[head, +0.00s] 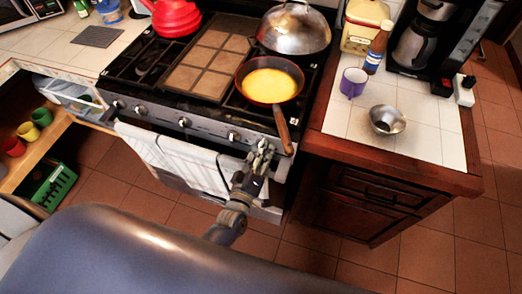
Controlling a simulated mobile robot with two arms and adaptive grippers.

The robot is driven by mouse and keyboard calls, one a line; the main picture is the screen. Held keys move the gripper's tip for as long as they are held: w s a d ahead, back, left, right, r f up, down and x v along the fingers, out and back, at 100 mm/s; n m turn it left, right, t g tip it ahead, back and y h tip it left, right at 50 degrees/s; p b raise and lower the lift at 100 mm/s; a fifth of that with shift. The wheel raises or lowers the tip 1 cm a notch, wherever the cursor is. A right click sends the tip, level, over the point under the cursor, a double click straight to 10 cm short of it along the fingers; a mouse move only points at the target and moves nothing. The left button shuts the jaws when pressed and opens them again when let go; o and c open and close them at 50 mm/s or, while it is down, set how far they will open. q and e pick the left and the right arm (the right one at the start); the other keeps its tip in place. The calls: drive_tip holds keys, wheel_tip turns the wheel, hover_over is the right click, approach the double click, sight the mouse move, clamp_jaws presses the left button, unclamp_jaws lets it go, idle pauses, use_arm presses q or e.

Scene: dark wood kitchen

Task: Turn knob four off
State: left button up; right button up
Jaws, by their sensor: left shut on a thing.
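The stove's front panel (207,128) carries a row of silver knobs, including one near its middle (184,122) and one further right (233,137). My left gripper (262,151) reaches up from below and is shut on the knob at the right end of the row, beside the pan handle. Its fingers hide most of that knob, so I cannot read its turn angle. My right gripper is not in view.
A pan (270,85) with yellow contents sits on the right burners, its wooden handle (283,130) hanging over the front edge close to my gripper. White towels (165,155) hang on the oven front. A wooden counter (400,160) stands right of the stove.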

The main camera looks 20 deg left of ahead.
use_arm(q)
drive_tip(key=shift+m, duration=0.7)
drive_tip(key=o, duration=1.1)
drive_tip(key=shift+c, duration=0.2)
drive_tip(key=shift+s, duration=0.1)
drive_tip(key=s, duration=0.7)
drive_tip(key=shift+s, duration=0.4)
drive_tip(key=shift+a, duration=0.15)
drive_tip(key=shift+f, duration=0.1)
